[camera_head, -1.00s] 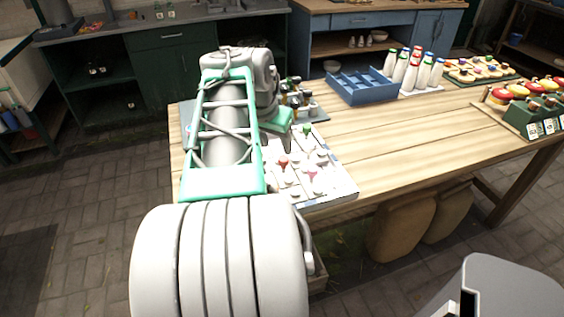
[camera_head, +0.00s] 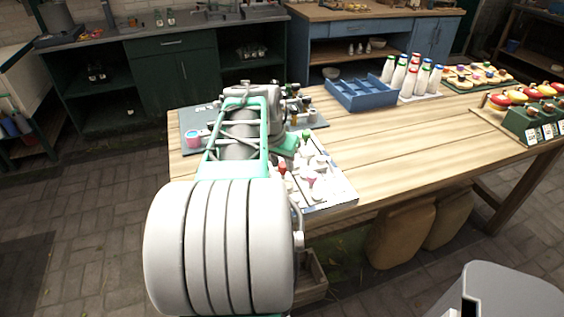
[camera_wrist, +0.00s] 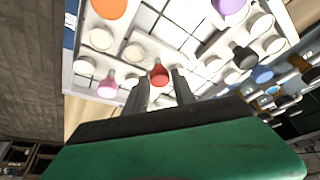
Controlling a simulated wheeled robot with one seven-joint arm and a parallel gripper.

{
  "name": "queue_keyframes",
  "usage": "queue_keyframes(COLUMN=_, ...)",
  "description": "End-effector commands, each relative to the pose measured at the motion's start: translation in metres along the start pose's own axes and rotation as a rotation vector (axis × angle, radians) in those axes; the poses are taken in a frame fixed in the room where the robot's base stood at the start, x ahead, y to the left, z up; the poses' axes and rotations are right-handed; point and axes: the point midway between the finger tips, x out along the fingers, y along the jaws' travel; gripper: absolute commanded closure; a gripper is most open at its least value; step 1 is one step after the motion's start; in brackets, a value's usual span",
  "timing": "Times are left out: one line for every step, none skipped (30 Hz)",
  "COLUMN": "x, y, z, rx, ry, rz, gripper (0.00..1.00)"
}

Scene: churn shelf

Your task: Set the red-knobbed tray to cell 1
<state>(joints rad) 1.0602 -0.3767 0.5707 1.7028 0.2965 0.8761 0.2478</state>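The red knob (camera_wrist: 159,74) of the red-knobbed tray shows in the wrist view, between and just beyond my fingertips. My gripper (camera_wrist: 160,84) is open, with its two grey fingers on either side of the knob and a gap beside it; I see no clear contact. In the head view the red knob (camera_head: 282,166) stands at the near left of the white gridded board (camera_head: 340,188). The tray under the red knob is mostly hidden. I cannot read any cell numbers.
Close by on the board are a pink knob (camera_wrist: 107,86), an orange knob (camera_wrist: 109,8), a purple knob (camera_wrist: 230,5), a dark knob (camera_wrist: 245,57) and several white ones. A blue divided crate (camera_head: 362,95) and bottles (camera_head: 411,76) stand farther right. The table's middle is clear.

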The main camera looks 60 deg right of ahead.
Motion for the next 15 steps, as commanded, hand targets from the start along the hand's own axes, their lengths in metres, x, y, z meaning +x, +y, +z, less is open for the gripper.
queue_keyframes(x=-0.0001, y=0.0000, z=0.0001, rx=0.000, ry=0.000, rz=0.000, gripper=0.73)
queue_keyframes(x=-0.0001, y=0.0000, z=0.0000, rx=0.000, ry=0.000, rz=0.000, gripper=0.76)
queue_keyframes(x=-0.0001, y=0.0000, z=0.0000, rx=0.000, ry=0.000, rz=0.000, gripper=0.79)
queue_keyframes(x=-0.0001, y=0.0000, z=0.0001, rx=0.000, ry=0.000, rz=0.000, gripper=0.82)
queue_keyframes(x=-0.0002, y=0.0000, z=0.0000, rx=0.000, ry=0.000, rz=0.000, gripper=0.84)
queue_keyframes(x=-0.0002, y=0.0000, z=0.0001, rx=0.000, ry=0.000, rz=0.000, gripper=0.87)
queue_keyframes(x=-0.0002, y=0.0000, z=0.0001, rx=0.000, ry=0.000, rz=0.000, gripper=0.90)
queue_keyframes(x=-0.0002, y=0.0000, z=0.0001, rx=0.000, ry=0.000, rz=0.000, gripper=0.92)
queue_keyframes(x=-0.0002, y=-0.0001, z=0.0001, rx=0.000, ry=0.000, rz=0.000, gripper=0.96)
queue_keyframes(x=-0.0002, y=-0.0001, z=0.0001, rx=0.000, ry=0.000, rz=0.000, gripper=0.98)
queue_keyframes(x=-0.0002, y=-0.0001, z=0.0001, rx=0.000, ry=0.000, rz=0.000, gripper=1.00)
queue_keyframes(x=-0.0002, y=-0.0001, z=0.0001, rx=0.000, ry=0.000, rz=0.000, gripper=1.00)
queue_keyframes(x=-0.0002, y=-0.0001, z=0.0001, rx=0.000, ry=0.000, rz=0.000, gripper=1.00)
queue_keyframes(x=-0.0003, y=-0.0001, z=0.0000, rx=0.000, ry=0.000, rz=0.000, gripper=1.00)
queue_keyframes(x=-0.0003, y=-0.0001, z=0.0000, rx=0.000, ry=0.000, rz=0.000, gripper=1.00)
